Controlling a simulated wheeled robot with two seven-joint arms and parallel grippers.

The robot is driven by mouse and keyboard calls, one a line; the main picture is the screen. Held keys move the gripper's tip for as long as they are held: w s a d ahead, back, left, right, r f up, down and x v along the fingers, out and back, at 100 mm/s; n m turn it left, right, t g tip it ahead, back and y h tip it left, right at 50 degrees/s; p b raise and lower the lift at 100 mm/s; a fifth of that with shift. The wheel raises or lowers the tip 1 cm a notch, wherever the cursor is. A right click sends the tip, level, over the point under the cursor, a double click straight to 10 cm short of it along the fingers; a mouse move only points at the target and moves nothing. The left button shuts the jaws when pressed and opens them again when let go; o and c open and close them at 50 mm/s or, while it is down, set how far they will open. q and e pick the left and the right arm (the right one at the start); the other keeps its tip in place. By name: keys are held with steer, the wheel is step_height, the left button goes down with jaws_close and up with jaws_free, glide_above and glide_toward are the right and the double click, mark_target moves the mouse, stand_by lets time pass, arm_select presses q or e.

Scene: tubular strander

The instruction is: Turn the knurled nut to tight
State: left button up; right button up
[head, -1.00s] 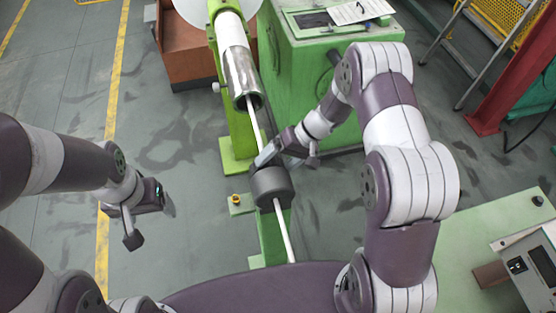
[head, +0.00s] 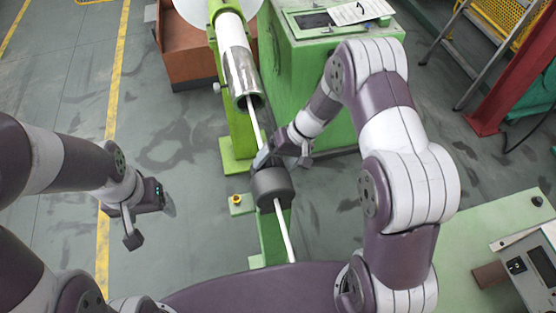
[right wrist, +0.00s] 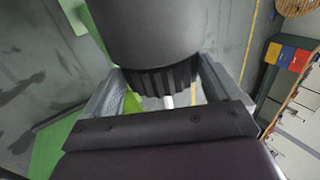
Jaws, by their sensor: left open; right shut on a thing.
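The knurled nut (right wrist: 165,80) is a dark ribbed ring at the end of a smooth dark cylinder (right wrist: 150,30) in the right wrist view. My right gripper (right wrist: 167,92) has a finger on each side of the nut and is shut on it. In the head view the dark cylinder (head: 272,188) sits on a thin pale rod, with my right gripper (head: 282,154) at its far end. The nut is largely hidden there by the gripper. My left gripper (head: 140,220) is open and empty, well to the left of the cylinder.
The pale rod (head: 284,232) runs from a shiny tube (head: 240,76) through the cylinder towards me. A green cabinet (head: 318,75) stands just behind my right wrist. A green table with a control box (head: 530,265) is at the lower right. Floor on the left is clear.

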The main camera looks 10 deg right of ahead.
steer(key=shift+s+a+r+h+p, duration=0.15)
steer(key=shift+a+h+p, duration=0.2)
steer(key=shift+h+p, duration=0.45)
steer(key=h+p, duration=0.1)
steer(key=p, duration=0.1)
steer(key=a+h+p, duration=0.1)
steer(key=p, duration=0.1)
steer(key=shift+r+h+p, duration=0.15)
steer(key=shift+h+p, duration=0.25)
steer(key=shift+a+f+h+p, duration=0.2)
steer(key=shift+h+p, duration=0.4)
steer(key=shift+p, duration=0.05)
steer(key=o, duration=0.7)
steer(key=shift+o, duration=0.2)
steer(key=shift+w, duration=0.25)
steer(key=shift+r, duration=0.15)
step_height(320, 180, up, 12)
steer(key=b, duration=0.5)
steer(key=shift+d+r, duration=0.15)
steer(key=shift+d, duration=0.25)
